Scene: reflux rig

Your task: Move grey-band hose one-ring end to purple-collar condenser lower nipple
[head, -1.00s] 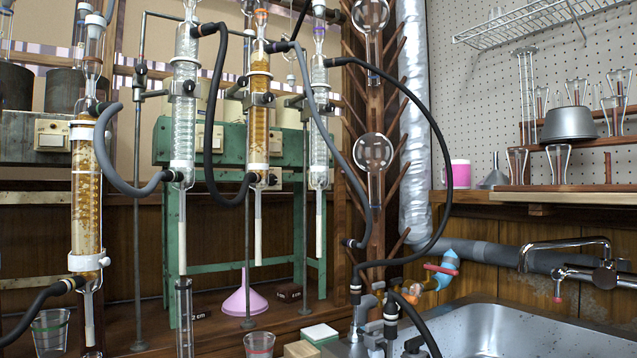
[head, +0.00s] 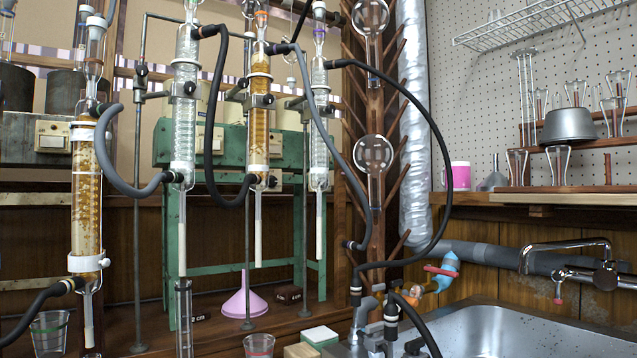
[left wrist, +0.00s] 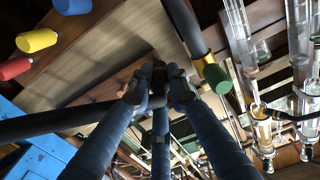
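A grey hose (head: 326,130) runs from the top of the second amber condenser (head: 259,105) down to a dark end (head: 350,244) that hangs in front of the wooden rack. I cannot clearly read the bands on it. The clear condenser at right (head: 319,125) shows no hose on its lower side. My right gripper is not in view.
Another grey hose (head: 125,186) and black hoses (head: 212,130) loop between the other condensers. A long black hose (head: 447,170) arcs down to the taps beside the metal sink (head: 500,330). A pink funnel (head: 245,302) and a beaker (head: 258,345) stand below.

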